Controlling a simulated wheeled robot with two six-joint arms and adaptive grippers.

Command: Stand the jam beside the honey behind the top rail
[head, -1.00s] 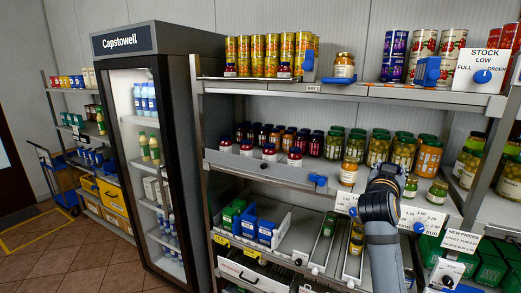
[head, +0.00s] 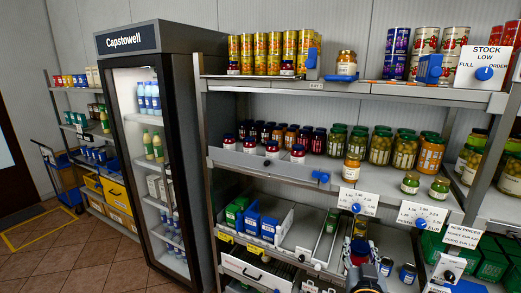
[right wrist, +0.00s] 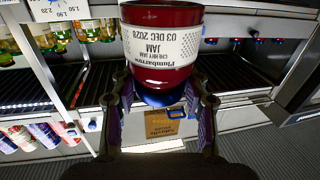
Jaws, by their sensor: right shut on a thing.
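The cherry jam (right wrist: 161,70) is a dark red jar with a white label and a blue lid, large in the right wrist view. My right gripper (right wrist: 160,103) is shut on it at the lid end. In the head view the gripper (head: 366,277) is low at the bottom edge, with the jar (head: 358,252) just above it, below the middle shelf. A golden-lidded jar that looks like the honey (head: 346,63) stands on the top shelf, behind the top rail (head: 400,91). My left gripper is out of view.
Yellow cans (head: 262,54) stand left of the honey, with small dark jars before them. A blue clip (head: 312,60) is close on its left. Tall cans (head: 397,52) and a blue block (head: 429,68) are to the right. Bare shelf shows right beside the honey.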

